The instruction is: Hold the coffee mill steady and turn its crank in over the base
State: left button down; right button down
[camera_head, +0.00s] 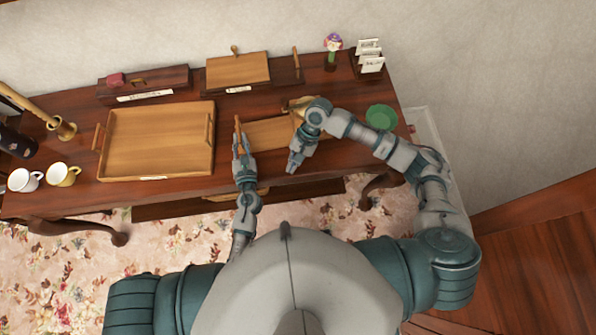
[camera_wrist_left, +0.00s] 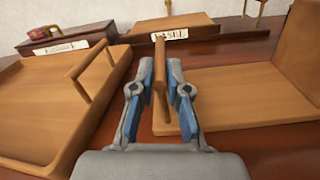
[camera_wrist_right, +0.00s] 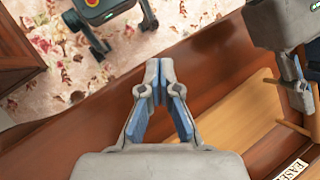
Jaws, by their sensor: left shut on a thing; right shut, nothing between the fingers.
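I cannot make out a coffee mill or a crank for certain. A flat wooden board (camera_head: 268,133) lies on the table, with a raised wooden panel (camera_wrist_left: 303,55) at its right end. A thin wooden bar (camera_wrist_left: 160,72) stands up by the board's left end. My left gripper (camera_head: 240,143) is shut on this bar; the grip shows in the left wrist view (camera_wrist_left: 167,90). My right gripper (camera_head: 293,166) is shut and empty over the table's front part, right of the left gripper; its closed tips show in the right wrist view (camera_wrist_right: 160,75). My right forearm partly hides the panel and a brass-coloured piece (camera_head: 291,103).
A wooden tray (camera_head: 158,172) with handles lies to the left. Labelled stands (camera_head: 145,95) line the back, with a small doll (camera_head: 332,60). A green disc (camera_head: 381,116) lies at the right.

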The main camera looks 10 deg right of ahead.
jog(key=s+f+n+h, duration=0.2)
jog(key=s+f+n, duration=0.1)
jog(key=s+f, duration=0.4)
jog(key=shift+s+d+f+h, duration=0.2)
jog(key=shift+s+f+h, duration=0.1)
jog(key=shift+s+f, duration=0.1)
jog(key=c, duration=1.7)
grip_release()
jog(key=shift+s+f, duration=0.1)
jog(key=o, duration=0.7)
jog(key=w+r, duration=0.2)
jog(key=w, duration=0.1)
jog(key=shift+r, duration=0.3)
jog(key=m+t+h, duration=0.2)
jog(key=m+t, duration=0.1)
jog(key=t, duration=0.1)
send_near(284, 100)
notch_tip(284, 100, down, 10)
jog(key=shift+a+f, duration=0.15)
jog(key=shift+f, duration=0.1)
grip_shut()
